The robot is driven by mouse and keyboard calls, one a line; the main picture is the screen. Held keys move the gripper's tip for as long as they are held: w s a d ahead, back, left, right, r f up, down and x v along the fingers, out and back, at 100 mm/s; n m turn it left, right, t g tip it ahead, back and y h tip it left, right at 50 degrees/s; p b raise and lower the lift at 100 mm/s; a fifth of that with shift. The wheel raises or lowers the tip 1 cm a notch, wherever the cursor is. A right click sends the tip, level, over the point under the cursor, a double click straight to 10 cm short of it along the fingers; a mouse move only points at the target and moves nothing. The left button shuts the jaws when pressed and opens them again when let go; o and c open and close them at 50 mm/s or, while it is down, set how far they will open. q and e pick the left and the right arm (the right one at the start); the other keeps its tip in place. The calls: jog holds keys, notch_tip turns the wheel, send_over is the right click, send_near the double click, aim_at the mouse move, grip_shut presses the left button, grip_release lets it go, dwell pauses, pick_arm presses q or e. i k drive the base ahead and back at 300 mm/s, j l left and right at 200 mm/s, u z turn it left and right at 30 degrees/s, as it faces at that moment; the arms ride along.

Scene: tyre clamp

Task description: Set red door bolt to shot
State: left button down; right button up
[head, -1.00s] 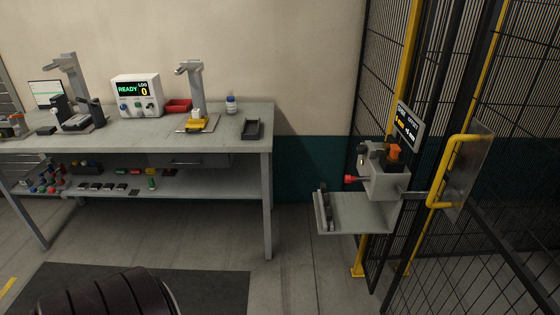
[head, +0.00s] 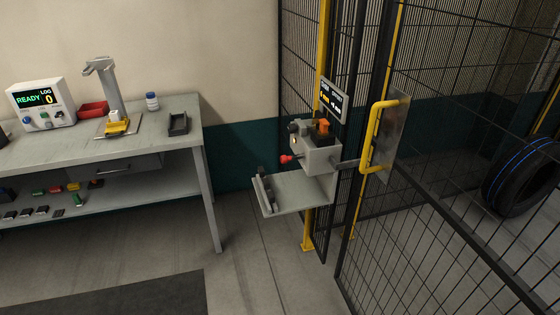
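The red door bolt (head: 286,159) shows as a small red knob on the left side of a grey lock box (head: 320,158) on the mesh fence. A metal bar (head: 346,164) runs from the right of the box towards the door plate. I cannot tell from here how far the bolt is pushed through. An orange part (head: 322,126) sits on top of the box. A yellow door handle (head: 374,135) is fixed to a metal plate (head: 396,135) right of the box. Neither of my grippers is in view.
A grey shelf (head: 295,193) juts out below the lock box. A workbench (head: 150,137) with a READY display (head: 40,103) stands at the left. Black mesh fence (head: 440,200) fills the right, with a tyre (head: 522,178) behind it. The floor before the shelf is clear.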

aim_at(284, 159)
jog(key=i+j+z, duration=0.1)
jog(key=j, duration=0.25)
jog(key=i+j, duration=0.25)
jog(key=i+j+z, duration=0.15)
jog(key=j, duration=0.25)
jog(key=i+j, duration=0.1)
jog(key=j, duration=0.25)
jog(key=i+j+z, duration=0.15)
jog(key=j, duration=0.2)
jog(key=i+j+z, duration=0.1)
jog(key=j, duration=0.3)
